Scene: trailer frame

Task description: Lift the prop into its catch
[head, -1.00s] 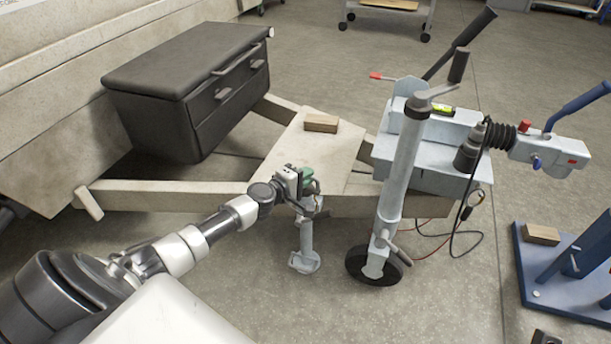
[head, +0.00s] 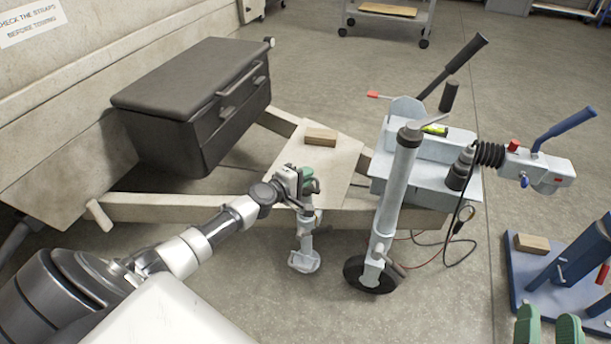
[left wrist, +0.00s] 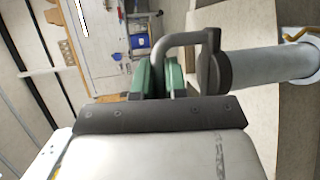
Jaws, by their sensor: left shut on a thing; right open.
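The prop (head: 306,245) is a grey metal leg with a flat foot, hanging near upright beside the trailer's drawbar. My left gripper (head: 303,183) is at the prop's top, shut on its handle. In the left wrist view the handle (left wrist: 185,42) is a dark bent bar between the green finger pads, and the prop's grey tube (left wrist: 268,65) runs off to the right. The catch cannot be made out behind my gripper. My right gripper (head: 548,328) shows only its green fingertips at the bottom right edge, apart and empty.
The jockey wheel (head: 368,274) and its post stand just right of the prop. A black toolbox (head: 190,100) sits on the frame at left. A wooden block (head: 321,137) lies on the drawbar plate. A blue stand (head: 560,270) is at right. A cable hangs by the coupling.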

